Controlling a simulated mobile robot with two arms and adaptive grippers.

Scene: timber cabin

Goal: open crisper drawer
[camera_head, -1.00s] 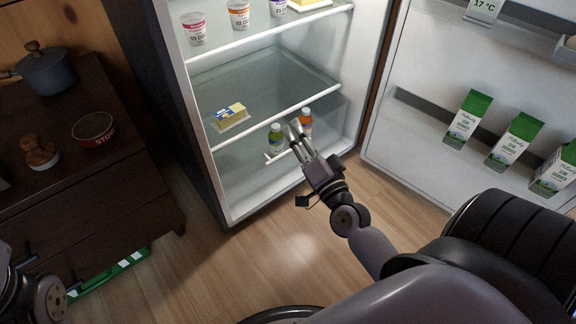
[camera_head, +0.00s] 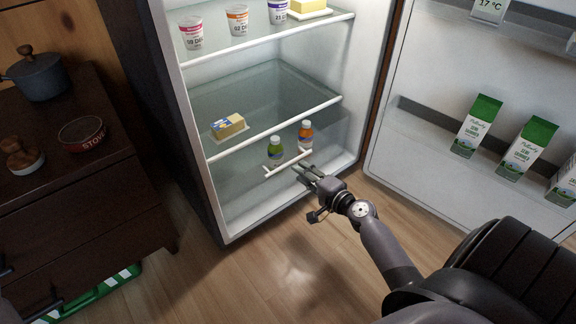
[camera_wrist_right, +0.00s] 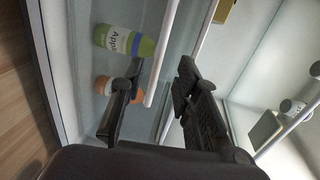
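The crisper drawer (camera_head: 254,181) is the clear bin at the bottom of the open fridge, and it is shut. Its white bar handle (camera_head: 288,163) crosses the front. A green bottle (camera_head: 275,151) and an orange bottle (camera_head: 305,135) show behind the handle. My right gripper (camera_head: 303,172) is just in front of the handle, towards its right end. In the right wrist view my right gripper (camera_wrist_right: 160,72) is open, with the white handle (camera_wrist_right: 163,55) running between its fingertips. Contact cannot be told.
The fridge door (camera_head: 420,165) stands open at the right, with several cartons on its shelf. A glass shelf (camera_head: 275,131) with butter (camera_head: 229,126) is above the drawer. A dark cabinet (camera_head: 80,200) stands at the left. The wooden floor in front is clear.

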